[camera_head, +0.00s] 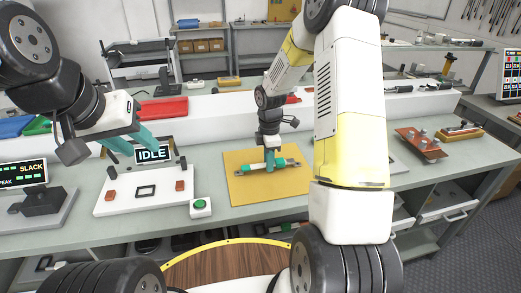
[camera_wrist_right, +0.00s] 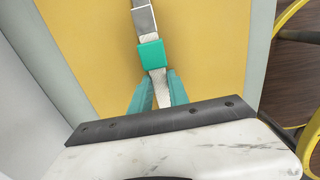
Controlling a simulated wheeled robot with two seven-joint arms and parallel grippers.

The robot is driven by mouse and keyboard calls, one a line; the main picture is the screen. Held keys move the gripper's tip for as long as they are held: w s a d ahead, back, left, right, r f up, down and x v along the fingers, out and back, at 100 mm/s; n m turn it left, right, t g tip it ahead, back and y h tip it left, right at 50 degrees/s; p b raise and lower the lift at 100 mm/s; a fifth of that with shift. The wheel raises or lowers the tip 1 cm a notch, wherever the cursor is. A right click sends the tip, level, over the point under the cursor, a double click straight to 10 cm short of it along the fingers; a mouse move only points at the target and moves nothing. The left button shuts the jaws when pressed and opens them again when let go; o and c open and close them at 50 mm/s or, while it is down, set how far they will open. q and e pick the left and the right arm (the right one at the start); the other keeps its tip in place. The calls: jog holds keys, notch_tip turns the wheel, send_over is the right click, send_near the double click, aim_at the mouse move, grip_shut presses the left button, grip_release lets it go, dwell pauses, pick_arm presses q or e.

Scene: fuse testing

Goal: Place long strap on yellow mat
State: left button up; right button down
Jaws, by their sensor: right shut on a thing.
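The yellow mat (camera_head: 240,192) lies flat on the bench near the middle of the head view. The long strap, pale metal with green parts (camera_head: 288,162), lies across the mat, left to right. My right gripper (camera_head: 270,160) points down over the mat and is shut on the strap. In the right wrist view the strap (camera_wrist_right: 144,20) runs between the teal fingertips (camera_wrist_right: 160,92), with a green block just beyond them. I cannot tell whether the strap touches the mat. My left gripper (camera_head: 131,146) is empty, its teal fingers apart, above the white test fixture.
The white fixture (camera_head: 113,207) with an IDLE display (camera_head: 153,153) stands left of the mat. A green button box (camera_head: 200,207) sits between them. A SLACK readout (camera_head: 22,173) is at far left. Red and blue bins line the back. A brown block (camera_head: 420,145) lies right.

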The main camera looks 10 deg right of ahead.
jog(key=shift+f, duration=0.1)
jog(key=c, duration=1.3)
grip_release()
jog(key=shift+o, duration=0.2)
jog(key=s+r+m+t, duration=0.1)
jog(key=s+r+m, duration=0.15)
jog(key=r, duration=0.75)
jog(key=s+r+m+t, duration=0.15)
jog(key=s+r, duration=0.25)
jog(key=r, duration=0.7)
jog(key=s+a+r+m+t+y, duration=0.1)
jog(key=s+r+m+t, duration=0.1)
jog(key=s+m, duration=0.5)
jog(key=s+a+r+m+t+y, duration=0.1)
jog(key=s+r+m, duration=0.4)
jog(key=s, duration=0.5)
jog(key=shift+s+r+m+t, duration=0.15)
jog(key=shift+s+m+t, duration=0.25)
jog(key=shift+m, duration=0.5)
